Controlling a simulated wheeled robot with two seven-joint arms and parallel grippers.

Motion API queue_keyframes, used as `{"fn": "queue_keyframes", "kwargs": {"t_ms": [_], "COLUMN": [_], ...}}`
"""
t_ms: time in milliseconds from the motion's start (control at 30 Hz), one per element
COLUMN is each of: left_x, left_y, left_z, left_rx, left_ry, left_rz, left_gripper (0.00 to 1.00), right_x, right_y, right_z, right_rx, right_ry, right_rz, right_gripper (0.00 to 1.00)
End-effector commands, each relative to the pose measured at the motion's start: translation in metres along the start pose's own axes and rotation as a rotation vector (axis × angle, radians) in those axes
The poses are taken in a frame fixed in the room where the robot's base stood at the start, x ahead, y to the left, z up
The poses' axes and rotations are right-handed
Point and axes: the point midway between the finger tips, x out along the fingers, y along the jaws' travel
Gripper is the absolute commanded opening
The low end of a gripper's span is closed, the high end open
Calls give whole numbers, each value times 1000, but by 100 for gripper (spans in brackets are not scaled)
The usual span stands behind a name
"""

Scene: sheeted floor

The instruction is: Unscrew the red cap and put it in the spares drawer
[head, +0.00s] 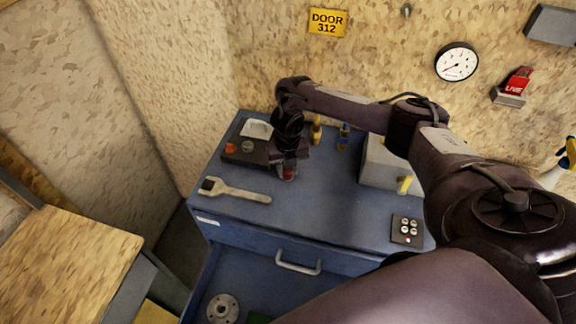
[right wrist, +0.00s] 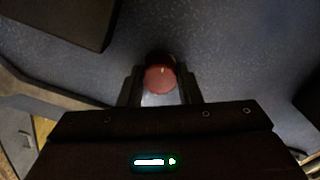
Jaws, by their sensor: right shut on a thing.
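My right gripper (head: 287,168) is over the blue bench top (head: 330,210), pointing down. It is shut on the red cap (head: 288,175). In the right wrist view the round red cap (right wrist: 160,79) sits between the two fingertips (right wrist: 160,92), with something dark just behind it. I cannot tell whether the cap is still on a threaded part or free of it. Below the bench top a blue drawer (head: 262,284) with a pale handle (head: 298,264) stands open, holding a grey flange (head: 222,308) and a green item partly cut off. My left gripper is not in view.
A dark block (head: 243,157) with an orange-red round piece and a grey one stands left of the gripper. A wrench (head: 236,191) lies in front. A grey box (head: 384,165) and a button panel (head: 407,229) are to the right. Wooden walls enclose the back and left.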

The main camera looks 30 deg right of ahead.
Motion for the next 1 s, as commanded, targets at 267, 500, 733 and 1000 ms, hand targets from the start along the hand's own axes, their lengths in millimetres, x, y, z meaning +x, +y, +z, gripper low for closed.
{"fn": "queue_keyframes", "kwargs": {"t_ms": [267, 500, 733, 1000], "left_x": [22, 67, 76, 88], "left_y": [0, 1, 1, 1], "left_z": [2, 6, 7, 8], "left_rx": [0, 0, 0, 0], "left_ry": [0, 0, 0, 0], "left_rz": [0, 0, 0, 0], "left_gripper": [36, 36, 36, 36], "right_x": [6, 8, 1, 2], "right_y": [0, 0, 0, 0], "right_z": [1, 2, 1, 0], "right_rx": [-143, -603, -1003, -1454], "right_ry": [-3, -5, -2, -1], "right_rz": [1, -1, -2, -1], "right_gripper": [4, 4, 4, 4]}}
